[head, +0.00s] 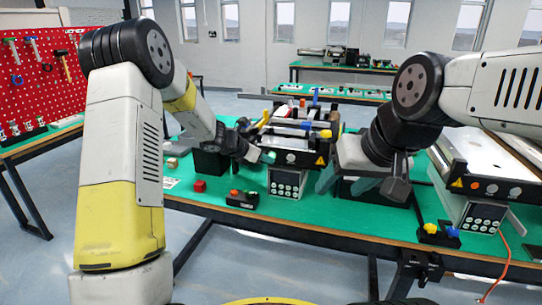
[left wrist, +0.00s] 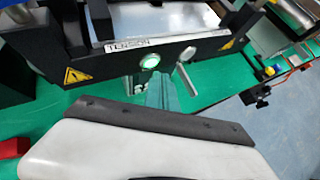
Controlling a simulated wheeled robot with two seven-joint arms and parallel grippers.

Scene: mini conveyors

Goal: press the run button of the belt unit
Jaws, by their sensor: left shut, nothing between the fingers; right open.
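The belt unit (head: 303,158) stands on the green table, with a warning triangle at each end of its dark front panel. In the left wrist view its panel carries a round, green-lit button (left wrist: 150,61) below the "TENSION" label (left wrist: 127,45), and a silver cylindrical knob (left wrist: 187,54) to the right. My left gripper (head: 268,157) is shut and empty in front of the panel's left part. In the left wrist view its teal fingertips (left wrist: 159,78) are just below the green-lit button; I cannot tell if they touch it. My right gripper (head: 343,184) is open and empty, right of the unit.
A keypad box (head: 288,183) sits below the unit's front. A small button box (head: 242,199) and a red cube (head: 200,186) lie to the left. A second belt unit (head: 483,187) and a box with yellow and blue knobs (head: 438,236) are at the right.

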